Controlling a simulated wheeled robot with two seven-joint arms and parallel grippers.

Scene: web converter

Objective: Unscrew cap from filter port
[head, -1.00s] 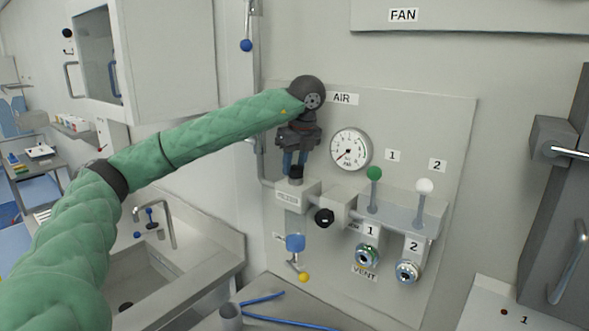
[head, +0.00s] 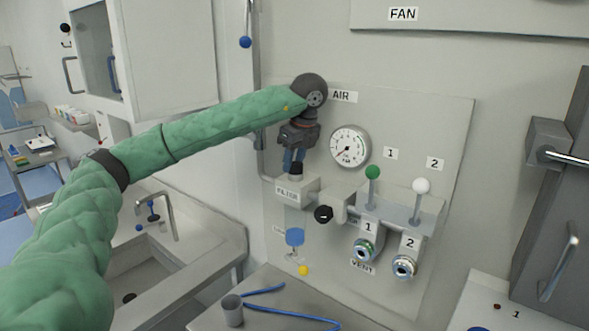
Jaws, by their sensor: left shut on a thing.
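The filter port is on a grey block labelled FILTER (head: 289,191) on the AIR panel (head: 440,130). A black cap (head: 295,168) sits at the top of this block. My left gripper (head: 294,162) reaches down from above with its blue fingers shut on the cap. The fingers hide part of the cap, and I cannot tell whether it is still seated or loose. My right gripper is not in view.
A pressure gauge (head: 349,146), a black knob (head: 323,214), and green (head: 373,173) and white (head: 421,186) levers are right of the filter.

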